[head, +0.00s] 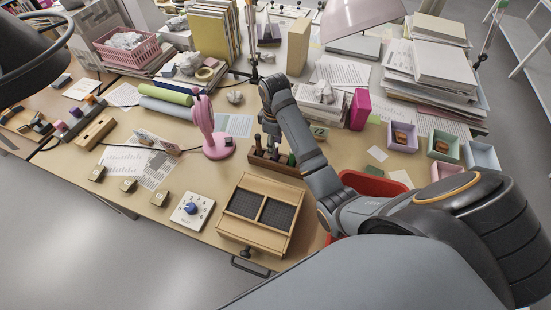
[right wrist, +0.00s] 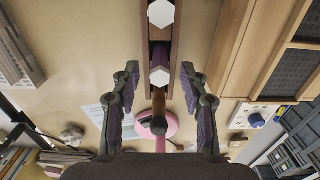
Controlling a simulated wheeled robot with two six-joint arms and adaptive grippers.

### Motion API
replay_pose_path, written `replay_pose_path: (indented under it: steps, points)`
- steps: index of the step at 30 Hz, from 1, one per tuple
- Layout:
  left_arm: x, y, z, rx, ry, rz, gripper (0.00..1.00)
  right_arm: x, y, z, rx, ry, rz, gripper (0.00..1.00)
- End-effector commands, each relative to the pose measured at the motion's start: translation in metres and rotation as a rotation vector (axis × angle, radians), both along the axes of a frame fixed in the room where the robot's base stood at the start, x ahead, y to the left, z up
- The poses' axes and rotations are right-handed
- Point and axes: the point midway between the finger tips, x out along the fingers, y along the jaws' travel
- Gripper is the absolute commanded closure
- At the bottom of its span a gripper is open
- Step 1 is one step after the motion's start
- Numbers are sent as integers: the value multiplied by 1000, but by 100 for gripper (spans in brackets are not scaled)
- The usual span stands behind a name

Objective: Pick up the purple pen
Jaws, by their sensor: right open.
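A wooden rack (head: 281,168) stands at the middle of the table with several upright items in it. In the right wrist view the purple pen (right wrist: 159,54) stands in the rack (right wrist: 172,20), showing a purple side and a white hexagonal end. Another white hexagonal end (right wrist: 161,13) and a brown item (right wrist: 158,101) are in line with it. My right gripper (right wrist: 160,70) is open, with one finger on each side of the purple pen and clear space between. In the head view my right gripper (head: 270,137) is over the rack and partly hides its contents.
A wooden box with two dark mesh panels (head: 262,208) stands close in front of the rack. A pink stand (head: 217,149) is to its left. A red bin (head: 375,183) lies under my right arm. Small coloured boxes (head: 443,147) are at the right.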

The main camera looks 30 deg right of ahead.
Motion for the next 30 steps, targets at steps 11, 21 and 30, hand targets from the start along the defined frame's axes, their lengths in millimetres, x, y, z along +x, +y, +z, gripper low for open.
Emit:
replay_pose_path:
  steps: [11,21,30]
  points:
    - [-14,4,-25,5,21,0,60,0,1,-27,1,-1,0,56]
    - [-7,5,-24,6,10,-2,60,0,1,-27,1,-1,0,100]
    - [-6,4,-22,6,10,-2,60,0,1,-25,1,-1,0,100]
